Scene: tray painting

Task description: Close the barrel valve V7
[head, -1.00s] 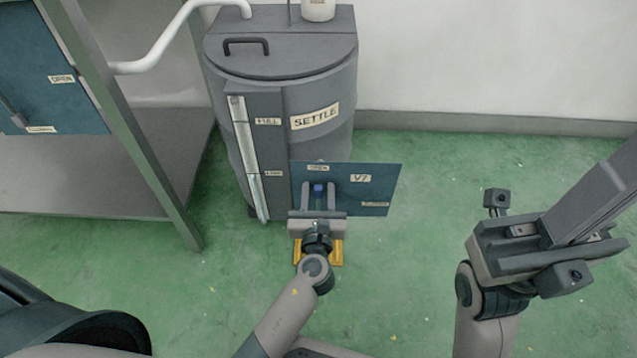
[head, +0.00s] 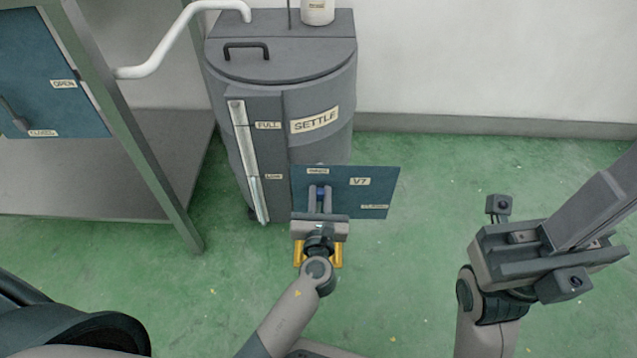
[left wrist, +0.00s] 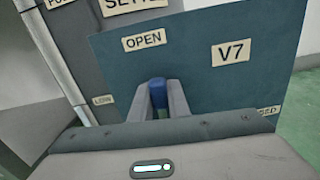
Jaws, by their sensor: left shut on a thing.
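The teal V7 panel (head: 376,190) stands at the lower front of the grey SETTLE barrel (head: 334,90). It carries an OPEN label at its upper left and a second label at its lower right, partly covered in the left wrist view. A blue valve handle (head: 320,192) points up toward the OPEN label; it also shows in the left wrist view (left wrist: 158,92). My left gripper (head: 319,193) is shut on the handle, one finger on each side. The handle's lower part and pivot are hidden by the gripper. My right gripper (head: 590,195) is away to the right, its finger gap unclear.
A metal frame with a shelf (head: 100,180) stands at the left and bears another teal panel (head: 45,75) with a dark lever. A white pipe (head: 165,50) joins the barrel top. Green floor (head: 420,260) is clear between the V7 panel and my right arm.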

